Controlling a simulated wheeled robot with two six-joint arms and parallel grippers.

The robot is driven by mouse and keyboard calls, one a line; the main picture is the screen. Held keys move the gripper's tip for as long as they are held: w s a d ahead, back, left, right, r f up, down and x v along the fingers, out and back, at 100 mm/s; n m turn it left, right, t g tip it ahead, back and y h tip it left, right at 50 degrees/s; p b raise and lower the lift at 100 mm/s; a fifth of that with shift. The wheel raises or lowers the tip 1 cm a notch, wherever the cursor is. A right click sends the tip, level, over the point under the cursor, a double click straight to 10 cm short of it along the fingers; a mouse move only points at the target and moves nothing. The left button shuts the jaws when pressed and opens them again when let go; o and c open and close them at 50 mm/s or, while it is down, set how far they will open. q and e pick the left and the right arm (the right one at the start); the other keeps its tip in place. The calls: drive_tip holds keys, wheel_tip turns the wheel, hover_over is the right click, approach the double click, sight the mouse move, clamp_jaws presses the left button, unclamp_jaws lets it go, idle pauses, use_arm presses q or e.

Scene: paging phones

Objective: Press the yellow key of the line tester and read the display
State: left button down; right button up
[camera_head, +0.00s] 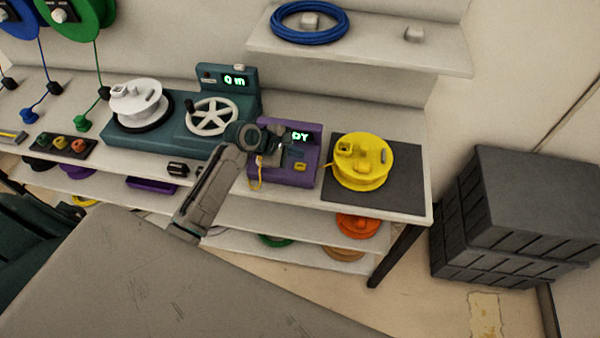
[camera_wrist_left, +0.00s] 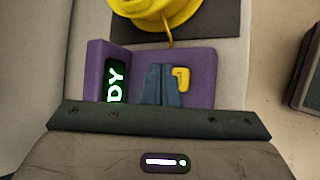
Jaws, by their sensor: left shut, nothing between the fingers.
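The purple line tester (camera_head: 311,160) stands on the bench, left of a yellow spool. Its yellow key (camera_head: 300,167) is uncovered; it also shows in the left wrist view (camera_wrist_left: 182,78). The tester's dark display (camera_head: 301,136) shows green letters, of which "DY" can be read; the rest is hidden behind my arm. The display in the left wrist view (camera_wrist_left: 116,82) also shows "DY". My left gripper (camera_head: 282,156) is shut and empty over the tester, its fingertips (camera_wrist_left: 163,72) beside the key in the picture. I cannot tell their height above it. My right gripper is not in view.
The yellow spool (camera_head: 362,158) sits on a dark mat (camera_head: 403,190). A teal winder (camera_head: 178,130) with a white crank wheel and a "0 m" readout stands left of the tester. A shelf (camera_head: 370,55) overhangs behind. Dark crates (camera_head: 515,215) stand right of the bench.

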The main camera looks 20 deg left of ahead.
sight(296, 167)
use_arm(q)
drive_tip(key=shift+f, duration=1.35)
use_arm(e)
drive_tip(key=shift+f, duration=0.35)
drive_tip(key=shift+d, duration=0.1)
use_arm(q)
drive_tip(key=shift+f+p, duration=0.15)
drive_tip(key=shift+p, duration=0.2)
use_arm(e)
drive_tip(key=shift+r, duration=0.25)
use_arm(q)
drive_tip(key=shift+f, duration=0.25)
